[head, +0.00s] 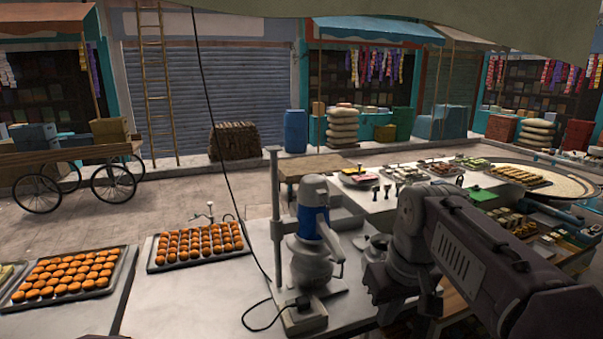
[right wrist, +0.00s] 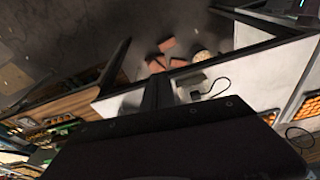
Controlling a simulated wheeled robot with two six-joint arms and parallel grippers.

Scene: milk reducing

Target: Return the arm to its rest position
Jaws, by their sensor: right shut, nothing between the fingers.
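My right arm (head: 470,250) comes in from the lower right of the head view, bent, with its wrist hanging down over the right end of the counter. In the right wrist view my right gripper (right wrist: 157,85) shows as dark fingers, shut and empty. No object hangs from it. The fingers are hard to make out in the head view.
A blue-and-grey machine (head: 312,235) stands on the white counter (head: 185,300) just left of my right wrist, beside a grey post (head: 276,215). Trays of orange sweets (head: 198,245) lie left. Food trays (head: 420,168) stand behind the arm. The street beyond is open.

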